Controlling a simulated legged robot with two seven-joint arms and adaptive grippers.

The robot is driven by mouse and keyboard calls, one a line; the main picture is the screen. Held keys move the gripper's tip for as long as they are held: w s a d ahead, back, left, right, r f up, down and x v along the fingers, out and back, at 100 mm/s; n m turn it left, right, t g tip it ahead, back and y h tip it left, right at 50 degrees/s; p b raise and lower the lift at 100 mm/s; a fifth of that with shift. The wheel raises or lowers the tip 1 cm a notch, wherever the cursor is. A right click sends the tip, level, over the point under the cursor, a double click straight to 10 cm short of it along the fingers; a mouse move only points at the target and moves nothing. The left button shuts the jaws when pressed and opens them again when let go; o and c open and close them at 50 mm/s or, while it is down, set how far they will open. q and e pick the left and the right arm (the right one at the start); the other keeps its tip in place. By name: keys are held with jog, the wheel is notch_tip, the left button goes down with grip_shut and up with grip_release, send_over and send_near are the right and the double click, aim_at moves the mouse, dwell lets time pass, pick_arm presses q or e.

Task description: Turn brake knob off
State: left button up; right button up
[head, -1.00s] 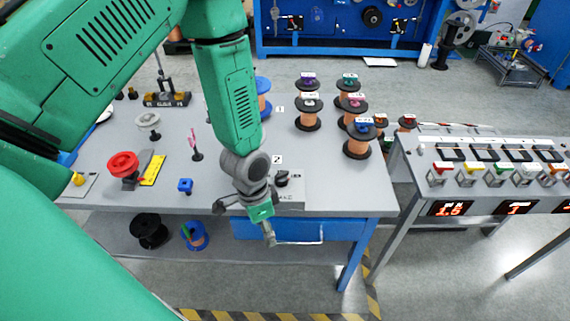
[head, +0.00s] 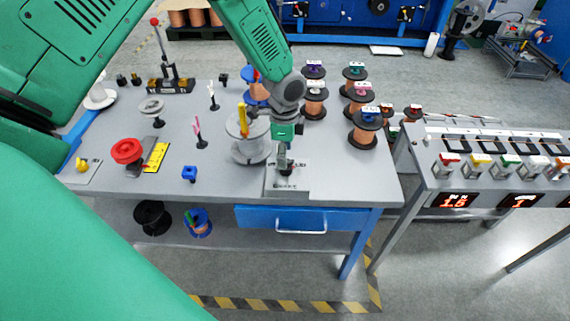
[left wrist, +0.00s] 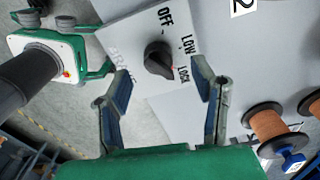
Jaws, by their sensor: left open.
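The brake knob (left wrist: 158,58) is a black rotary knob on a light grey panel (left wrist: 122,30) marked BRAKE, OFF, LOW and LOCK. Its pointed end faces the LOCK mark. In the head view the panel (head: 287,188) sits at the table's front edge, with the knob largely hidden by my gripper. My left gripper (head: 285,160) is above it. In the left wrist view my left gripper (left wrist: 163,72) is open, its blue-padded fingers on either side of the knob with gaps. What looks like my right gripper (left wrist: 104,47) shows at upper left, fingers apart.
A clear spool (head: 249,148) with a yellow part stands just left of my left gripper. Copper spools (head: 364,130) stand to the right. A red knob (head: 126,151) and a blue piece (head: 189,174) lie further left. A blue drawer (head: 340,218) is below.

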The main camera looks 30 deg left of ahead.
aim_at(288, 163)
pick_arm(q)
jog(key=f, duration=0.3)
jog(key=shift+d+f, duration=0.25)
jog(key=shift+f, duration=0.15)
jog(key=shift+d+f, duration=0.25)
jog(key=shift+f, duration=0.05)
pick_arm(e)
jog(key=shift+d+f, duration=0.1)
jog(key=shift+d, duration=0.35)
pick_arm(q)
jog(key=shift+a, duration=0.1)
pick_arm(e)
jog(key=shift+a, duration=0.1)
pick_arm(q)
jog(key=shift+a, duration=0.2)
jog(key=c, duration=1.1)
jog(key=shift+c, duration=0.2)
pick_arm(e)
jog(key=shift+s+a, duration=0.1)
jog(key=shift+a, duration=0.05)
